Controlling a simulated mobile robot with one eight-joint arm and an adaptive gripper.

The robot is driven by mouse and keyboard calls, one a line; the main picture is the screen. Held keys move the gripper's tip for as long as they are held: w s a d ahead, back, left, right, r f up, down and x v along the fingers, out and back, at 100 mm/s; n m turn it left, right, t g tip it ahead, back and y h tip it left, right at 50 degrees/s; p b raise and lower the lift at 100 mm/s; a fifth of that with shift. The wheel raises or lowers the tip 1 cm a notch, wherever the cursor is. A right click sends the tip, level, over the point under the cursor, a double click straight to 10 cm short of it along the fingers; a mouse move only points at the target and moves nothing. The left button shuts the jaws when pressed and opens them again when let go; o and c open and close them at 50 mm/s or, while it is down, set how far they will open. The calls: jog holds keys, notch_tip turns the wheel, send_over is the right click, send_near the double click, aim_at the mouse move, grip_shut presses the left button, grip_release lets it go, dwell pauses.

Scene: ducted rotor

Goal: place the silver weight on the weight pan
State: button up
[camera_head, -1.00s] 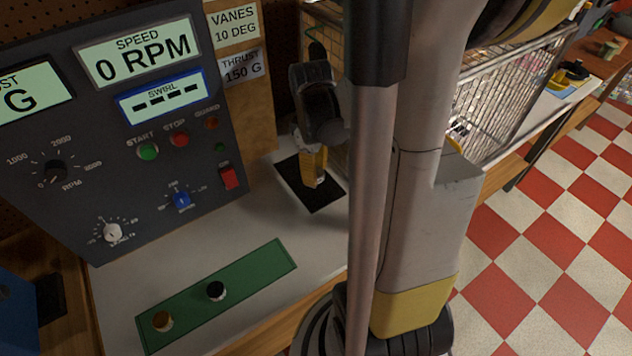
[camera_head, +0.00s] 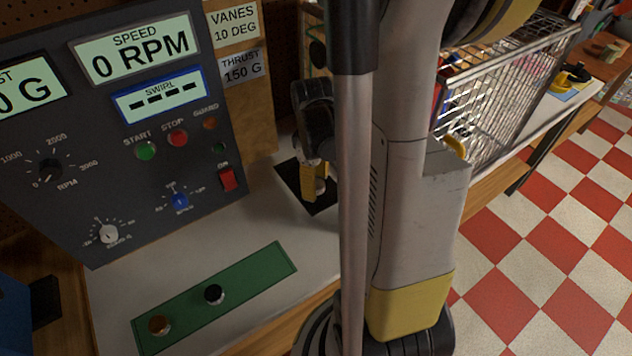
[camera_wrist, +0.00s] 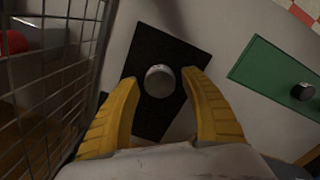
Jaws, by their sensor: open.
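The silver weight (camera_wrist: 160,80), a small round cylinder, appears to stand upright on the black rectangular pad (camera_wrist: 150,43), which looks like the weight pan. In the wrist view it lies between the fingertips of my gripper (camera_wrist: 160,82). The fingers are open, with a visible gap on each side of the weight. In the head view my gripper (camera_head: 313,188) points down over the black pad (camera_head: 287,174), and part of the silver weight (camera_head: 320,186) shows beside the yellow finger. My arm hides the pad's right side there.
A green strip (camera_head: 246,269) on the bench holds a brass weight (camera_head: 160,325) and a black weight (camera_head: 214,294); its far end is bare. The control panel (camera_head: 110,130) stands behind left. A wire guard (camera_wrist: 52,75) rises close to my gripper.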

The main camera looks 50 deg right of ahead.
notch_tip(320, 180, up, 12)
jog(key=p, duration=0.4)
jog(key=a+r+m+t, duration=0.2)
jog(key=a+r+t, duration=0.1)
jog(key=a, duration=0.7)
jog(key=a+r+m+t, duration=0.2)
jog(key=a+r+t, duration=0.2)
jog(key=a, duration=0.7)
jog(key=shift+w+a+r+t, duration=0.25)
jog(key=shift+a+r+t, duration=0.05)
jog(key=shift+r, duration=0.5)
dwell(0.3)
